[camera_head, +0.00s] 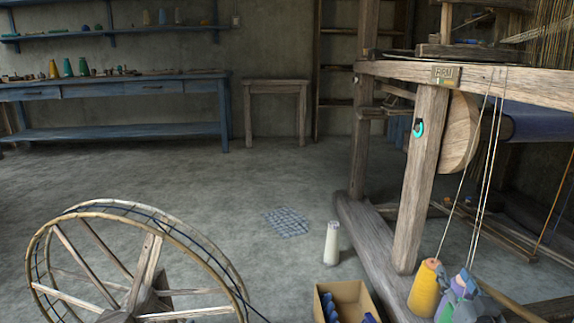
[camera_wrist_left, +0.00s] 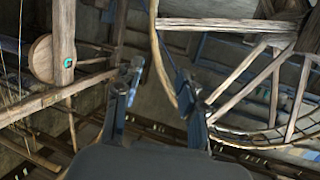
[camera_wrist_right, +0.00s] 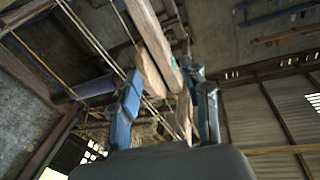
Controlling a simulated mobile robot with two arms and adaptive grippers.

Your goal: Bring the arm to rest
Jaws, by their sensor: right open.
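My right gripper (camera_head: 468,284) is low at the right of the head view, in front of the loom's base and close by the yellow yarn cone; I cannot tell whether it touches anything there. In the right wrist view its two fingers (camera_wrist_right: 168,88) stand apart with nothing held between them; loom beams show beyond. My left gripper (camera_wrist_left: 160,82) shows only in the left wrist view. Its fingers are apart and empty, with the spinning wheel's rim behind them. The wooden loom (camera_head: 424,170) stands at the right of the head view.
A yellow yarn cone (camera_head: 424,290) stands by the loom's base. A cardboard box (camera_head: 357,293) with blue spools and a white cone (camera_head: 331,245) are on the floor nearby. The spinning wheel (camera_head: 150,265) fills the lower left. The middle floor is mostly clear; a blue bench (camera_head: 110,130) is behind.

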